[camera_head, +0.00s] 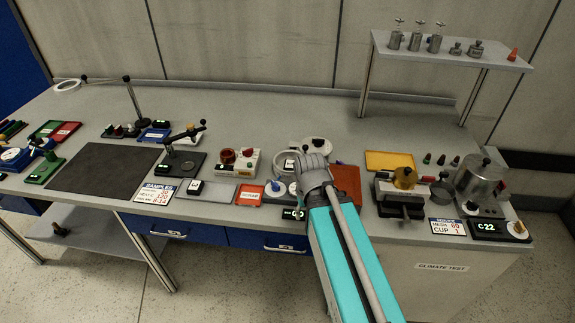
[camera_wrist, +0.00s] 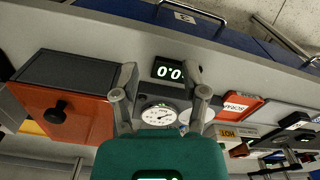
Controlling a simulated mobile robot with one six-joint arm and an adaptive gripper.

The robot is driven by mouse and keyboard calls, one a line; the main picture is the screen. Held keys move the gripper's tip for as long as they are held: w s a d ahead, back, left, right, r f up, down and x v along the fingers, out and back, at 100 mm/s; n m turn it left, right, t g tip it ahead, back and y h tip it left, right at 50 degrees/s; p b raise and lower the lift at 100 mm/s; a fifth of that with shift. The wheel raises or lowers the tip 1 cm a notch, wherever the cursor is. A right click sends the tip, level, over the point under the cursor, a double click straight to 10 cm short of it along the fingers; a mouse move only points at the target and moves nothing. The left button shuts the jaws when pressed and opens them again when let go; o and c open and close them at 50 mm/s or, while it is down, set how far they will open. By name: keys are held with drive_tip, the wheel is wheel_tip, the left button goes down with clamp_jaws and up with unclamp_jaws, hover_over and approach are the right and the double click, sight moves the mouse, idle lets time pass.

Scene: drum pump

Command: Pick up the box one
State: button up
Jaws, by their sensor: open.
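No thing in view carries a readable "box one" mark, so I cannot tell which one it is. An orange-brown box (camera_wrist: 72,115) with a black knob and a dark top lies left of my gripper (camera_wrist: 161,78) in the wrist view. In the head view an orange-brown thing (camera_head: 346,180) shows just right of my gripper (camera_head: 312,168), partly hidden by my arm. My gripper is open, with nothing seen held between its fingers. A round dial (camera_wrist: 160,114) and a lit display (camera_wrist: 168,70) show between and beyond the fingers.
A red-orange tray (camera_head: 249,195) lies left of my gripper. A yellow tray (camera_head: 389,160) and a clamp-like device (camera_head: 400,198) stand to the right. A raised shelf (camera_head: 455,55) holds metal pieces. The grey table top (camera_head: 250,110) is clear towards the back.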

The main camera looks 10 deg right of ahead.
drive_tip(key=o, duration=0.3)
drive_tip(key=shift+w, duration=0.1)
drive_tip(key=shift+o, duration=1.2)
drive_tip(key=shift+w+r, duration=0.15)
drive_tip(key=shift+w, duration=0.1)
drive_tip(key=shift+o, duration=0.3)
drive_tip(key=w+r+n+p, duration=0.3)
drive_tip(key=w+n, duration=0.4)
drive_tip(key=w, duration=0.7)
drive_tip(key=w+r+n+p, duration=0.4)
drive_tip(key=w+n, duration=0.3)
drive_tip(key=w, duration=0.7)
drive_tip(key=shift+w+d, duration=0.4)
drive_tip(key=shift+r, duration=0.1)
drive_tip(key=shift+f, duration=0.2)
drive_tip(key=b, duration=0.8)
hover_over(290, 164)
wheel_tip(290, 164, down, 8)
drive_tip(key=shift+w+f, duration=0.15)
drive_tip(key=shift+f+b, duration=2.6)
drive_tip(key=shift+b, duration=0.15)
